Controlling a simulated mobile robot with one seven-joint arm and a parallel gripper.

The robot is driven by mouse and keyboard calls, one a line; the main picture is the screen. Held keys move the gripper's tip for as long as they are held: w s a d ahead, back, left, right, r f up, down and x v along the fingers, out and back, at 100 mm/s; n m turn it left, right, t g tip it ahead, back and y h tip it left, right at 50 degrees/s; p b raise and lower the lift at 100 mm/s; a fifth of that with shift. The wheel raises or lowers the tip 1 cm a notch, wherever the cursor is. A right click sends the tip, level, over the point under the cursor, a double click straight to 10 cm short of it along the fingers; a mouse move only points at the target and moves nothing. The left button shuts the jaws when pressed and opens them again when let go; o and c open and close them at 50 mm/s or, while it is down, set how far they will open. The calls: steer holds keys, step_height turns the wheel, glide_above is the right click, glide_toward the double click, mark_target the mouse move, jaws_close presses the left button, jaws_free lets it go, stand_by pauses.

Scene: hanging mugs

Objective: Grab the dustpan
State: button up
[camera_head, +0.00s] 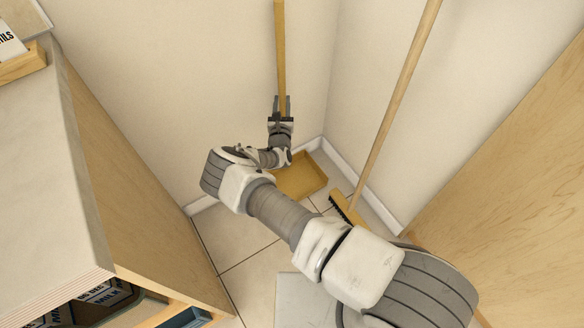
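The dustpan has a yellow-tan pan (301,177) on the tiled floor in the back corner. Its long, upright wooden handle (280,50) rises along the back wall past the top of the picture. My gripper (281,104) is at the lower visible part of the handle, with its dark fingers on either side of it. I cannot tell whether the fingers press on the handle or stand slightly apart from it. My gripper and wrist hide the lower handle and part of the pan.
A broom with a long wooden stick (396,98) and dark bristles (341,208) leans in the corner, right of the dustpan. A wooden cabinet with a pale top (40,165) stands at left. A wooden panel (510,165) closes the right side. Some tiled floor (240,240) is free.

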jaws_close()
stand_by(1.0)
